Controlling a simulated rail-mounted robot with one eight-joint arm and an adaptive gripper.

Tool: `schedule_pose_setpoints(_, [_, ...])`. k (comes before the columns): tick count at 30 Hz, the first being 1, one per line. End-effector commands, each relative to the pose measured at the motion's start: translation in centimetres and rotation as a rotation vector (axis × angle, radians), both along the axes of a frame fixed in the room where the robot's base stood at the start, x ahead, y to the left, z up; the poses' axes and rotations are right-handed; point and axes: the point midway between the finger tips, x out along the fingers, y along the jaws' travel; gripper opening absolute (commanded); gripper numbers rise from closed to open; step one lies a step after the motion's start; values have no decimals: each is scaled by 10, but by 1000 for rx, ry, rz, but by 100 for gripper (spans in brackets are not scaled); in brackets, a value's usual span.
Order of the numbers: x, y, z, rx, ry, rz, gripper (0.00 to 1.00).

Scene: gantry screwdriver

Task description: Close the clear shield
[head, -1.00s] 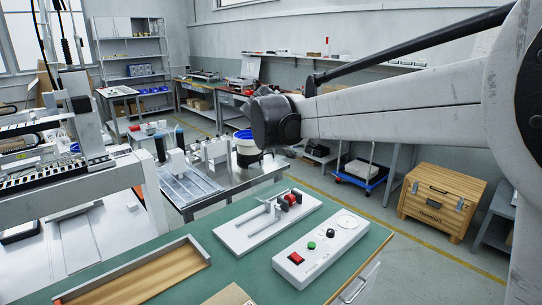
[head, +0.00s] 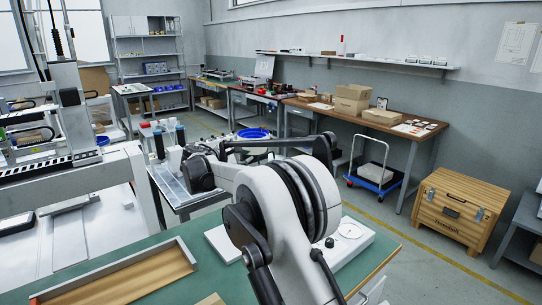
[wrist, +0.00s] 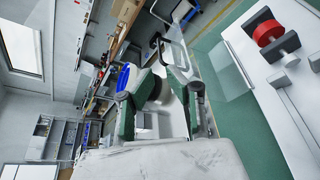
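The clear shield (wrist: 230,78) shows in the wrist view as a faint see-through panel beside the white fixture plate (wrist: 252,70), over the green bench top. It looks swung out from the plate, but its hinge is hard to make out. A red round part (wrist: 266,32) and grey blocks sit on the plate. My gripper (wrist: 160,95) is left of the shield in the wrist view, with its fingers spread and nothing seen between them. In the head view my arm hides most of the fixture and the shield; only a white corner of the plate (head: 221,243) shows.
A white control box (head: 350,241) stands on the green bench right of my arm. A wooden-bottomed tray (head: 130,277) lies at the bench's front left. A steel table with a blue-rimmed bucket (head: 254,134) is behind. A wooden chest (head: 458,210) stands at the right.

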Motion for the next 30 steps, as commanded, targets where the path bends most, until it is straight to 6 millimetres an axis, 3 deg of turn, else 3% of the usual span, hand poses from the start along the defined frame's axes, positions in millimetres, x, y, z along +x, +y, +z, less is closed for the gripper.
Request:
schedule_pose_setpoints(3, [2,6,-5,-18,-1,6,14])
schedule_pose_setpoints(8, [14,-2,-10,-19,-1,4,14])
schedule_pose_setpoints(24, [91,-52,-36,-18,-1,4,14])
schedule_pose_setpoints(30, [108,-62,-41,-18,-1,6,14])
